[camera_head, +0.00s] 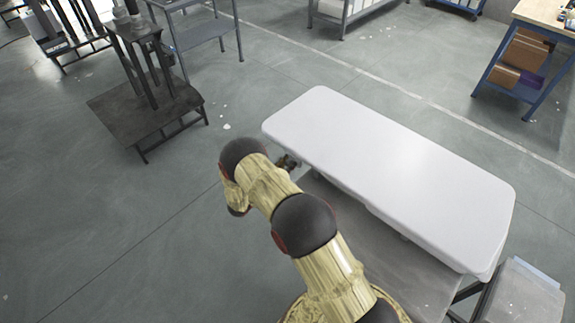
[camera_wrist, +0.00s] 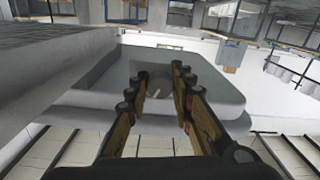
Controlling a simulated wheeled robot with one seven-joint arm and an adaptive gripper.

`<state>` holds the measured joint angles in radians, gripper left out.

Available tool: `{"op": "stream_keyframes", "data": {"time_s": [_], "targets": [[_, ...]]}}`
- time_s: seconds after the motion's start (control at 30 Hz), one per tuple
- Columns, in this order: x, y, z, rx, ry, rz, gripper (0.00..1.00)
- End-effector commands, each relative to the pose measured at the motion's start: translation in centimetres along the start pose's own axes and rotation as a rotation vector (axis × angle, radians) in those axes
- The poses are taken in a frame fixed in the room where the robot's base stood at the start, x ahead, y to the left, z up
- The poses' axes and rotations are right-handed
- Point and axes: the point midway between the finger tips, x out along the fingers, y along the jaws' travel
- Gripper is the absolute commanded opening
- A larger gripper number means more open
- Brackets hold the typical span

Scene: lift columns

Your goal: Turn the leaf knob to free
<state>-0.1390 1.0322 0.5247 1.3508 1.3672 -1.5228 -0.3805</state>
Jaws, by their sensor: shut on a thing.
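The long white rounded panel (camera_head: 390,170) lies across the middle right of the head view. My gripper (camera_head: 288,163) is at its near left edge, mostly hidden behind my arm. In the wrist view my gripper (camera_wrist: 158,78) has its two fingers reaching into a pale recess with a rounded rim (camera_wrist: 215,100). A small pale piece, which looks like the leaf knob (camera_wrist: 155,93), shows between the fingers, and they are shut on it. Most of the knob is hidden by the fingers, and its turn position cannot be told.
A grey surface (camera_head: 400,272) lies under the white panel. A dark stand with columns (camera_head: 150,100) is at the upper left. A blue-framed bench with boxes (camera_head: 530,55) is at the upper right. The floor on the left is open.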

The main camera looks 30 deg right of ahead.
Motion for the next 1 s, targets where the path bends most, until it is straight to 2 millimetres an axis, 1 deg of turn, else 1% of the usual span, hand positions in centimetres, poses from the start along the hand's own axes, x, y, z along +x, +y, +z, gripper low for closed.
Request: {"op": "stream_keyframes", "data": {"time_s": [0.3,0.5,0.7,1.0], "targets": [[-0.02,0.02,-0.01,-0.239,0.0,-0.001,0.0],[-0.02,0.02,-0.02,-0.356,0.0,-0.001,0.0],[-0.02,0.02,-0.02,-0.426,0.0,-0.001,0.0],[-0.02,0.0,-0.03,-0.454,0.0,-0.002,0.0]]}}
